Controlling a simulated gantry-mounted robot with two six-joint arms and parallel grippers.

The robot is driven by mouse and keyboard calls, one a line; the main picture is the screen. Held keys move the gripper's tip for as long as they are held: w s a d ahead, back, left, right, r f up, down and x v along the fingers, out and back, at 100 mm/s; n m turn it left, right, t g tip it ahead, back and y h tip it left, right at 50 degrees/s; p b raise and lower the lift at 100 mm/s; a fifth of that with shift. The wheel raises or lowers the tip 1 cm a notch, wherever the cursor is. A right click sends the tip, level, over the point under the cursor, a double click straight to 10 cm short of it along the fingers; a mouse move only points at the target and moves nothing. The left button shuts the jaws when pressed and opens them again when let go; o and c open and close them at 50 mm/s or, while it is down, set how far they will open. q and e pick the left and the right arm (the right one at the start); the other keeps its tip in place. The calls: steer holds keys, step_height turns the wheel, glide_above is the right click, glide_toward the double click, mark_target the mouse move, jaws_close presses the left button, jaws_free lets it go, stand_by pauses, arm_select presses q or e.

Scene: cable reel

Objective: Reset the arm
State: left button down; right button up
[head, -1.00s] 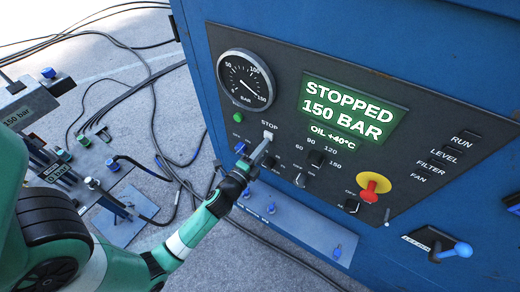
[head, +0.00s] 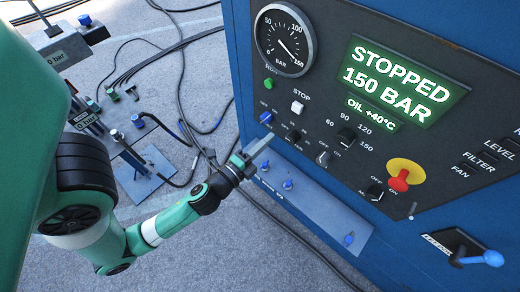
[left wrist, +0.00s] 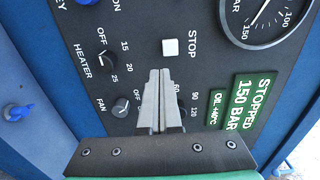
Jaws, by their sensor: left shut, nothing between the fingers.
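My left gripper (head: 254,150) is shut and empty. In the head view it hangs in front of the lower left of the blue machine's dark control panel (head: 335,95), below the white STOP button (head: 297,107). In the left wrist view the closed fingers (left wrist: 162,100) point toward the STOP button (left wrist: 170,47), with a gap seen between tips and button. The lit display (head: 402,80) reads STOPPED, 150 BAR, OIL +40°C. The round gauge (head: 284,40) has its needle near 150. My right gripper is not in view.
The panel carries several knobs, a green button (head: 269,84) and a red knob on yellow (head: 404,178). A blue-tipped lever (head: 482,258) sits lower right. A ledge with blue fittings (head: 320,215) juts below the panel. Black cables (head: 180,95) lie on the grey floor at left.

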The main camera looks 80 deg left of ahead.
arm_select(q)
steer(key=shift+b+v, duration=0.35)
steer(key=shift+v, duration=0.85)
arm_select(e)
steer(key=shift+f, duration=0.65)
